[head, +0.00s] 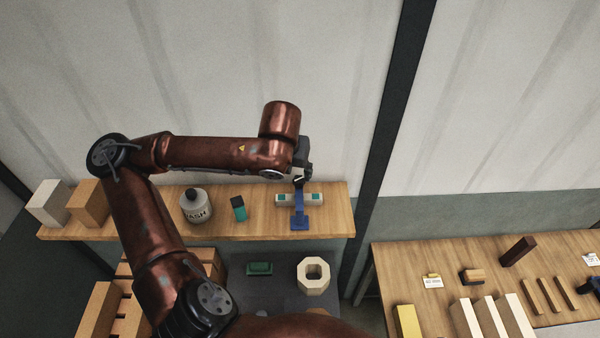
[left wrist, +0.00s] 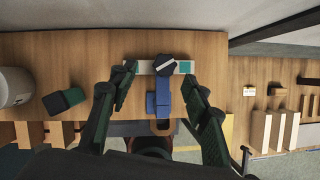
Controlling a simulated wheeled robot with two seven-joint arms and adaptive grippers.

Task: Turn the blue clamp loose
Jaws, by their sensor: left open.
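The blue clamp (head: 300,217) stands on the wooden shelf (head: 335,222). It has a blue upright and base, with a black knob on top; a pale bar with teal ends (head: 283,199) runs across it. In the left wrist view the clamp's blue body (left wrist: 163,98) and black knob (left wrist: 166,64) lie between my fingers. My left gripper (left wrist: 158,76) is open, one finger on either side, with gaps between the fingers and the knob. In the head view my left gripper (head: 301,178) is just above the clamp, partly hidden by the wrist. My right gripper is out of view.
On the shelf stand a teal-and-black block (head: 238,208), a round container marked "ASH" (head: 196,205) and two blocks (head: 88,203) at the left. Below are a pale hexagonal ring (head: 313,277) and a green piece (head: 259,268). A wall rises behind; another table (head: 450,257) is right.

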